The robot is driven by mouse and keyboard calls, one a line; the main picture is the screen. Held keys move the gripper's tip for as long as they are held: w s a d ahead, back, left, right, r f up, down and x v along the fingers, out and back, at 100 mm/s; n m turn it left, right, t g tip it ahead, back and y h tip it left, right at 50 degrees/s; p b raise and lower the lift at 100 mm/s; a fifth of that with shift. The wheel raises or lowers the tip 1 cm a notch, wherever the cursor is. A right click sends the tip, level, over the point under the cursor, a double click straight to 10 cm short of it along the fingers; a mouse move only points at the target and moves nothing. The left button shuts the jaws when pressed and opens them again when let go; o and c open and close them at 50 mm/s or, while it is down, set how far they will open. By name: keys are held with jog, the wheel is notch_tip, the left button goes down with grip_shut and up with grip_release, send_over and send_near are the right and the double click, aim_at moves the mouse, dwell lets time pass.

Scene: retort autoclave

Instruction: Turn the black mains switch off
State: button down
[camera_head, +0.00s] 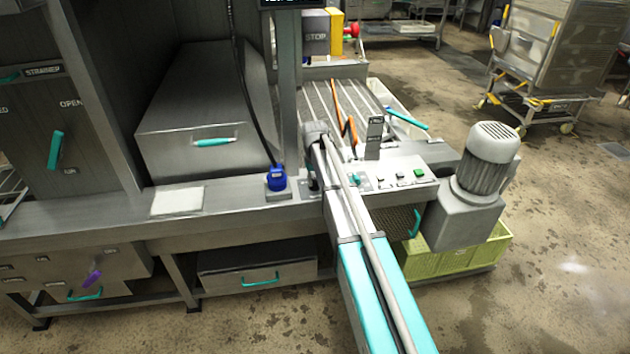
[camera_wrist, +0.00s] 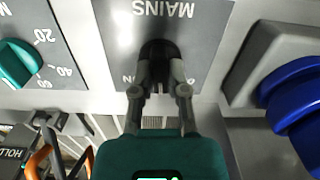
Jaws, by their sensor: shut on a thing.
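The black mains switch (camera_wrist: 158,48) is a dark rotary knob on a grey plate (camera_wrist: 115,35) lettered MAINS, upside down in the wrist view. My gripper (camera_wrist: 159,74) is shut on the knob, with one finger on each side of it. The fingers hide part of the knob and some of the small lettering beside it, so I cannot tell which way it is set. In the head view my arm reaches over the bench front and hides the switch.
A blue plug connector (camera_head: 277,180) stands close left of my wrist and shows large in the wrist view (camera_wrist: 292,95). A teal knob (camera_wrist: 15,65) is on the other side. A grey motor (camera_head: 480,170) stands right of the control panel (camera_head: 400,172).

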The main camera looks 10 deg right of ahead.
jog(key=n, duration=0.4)
jog(key=shift+n, duration=1.9)
jog(key=c, duration=0.6)
grip_release()
jog(key=shift+c, duration=0.2)
jog(key=shift+r, duration=0.1)
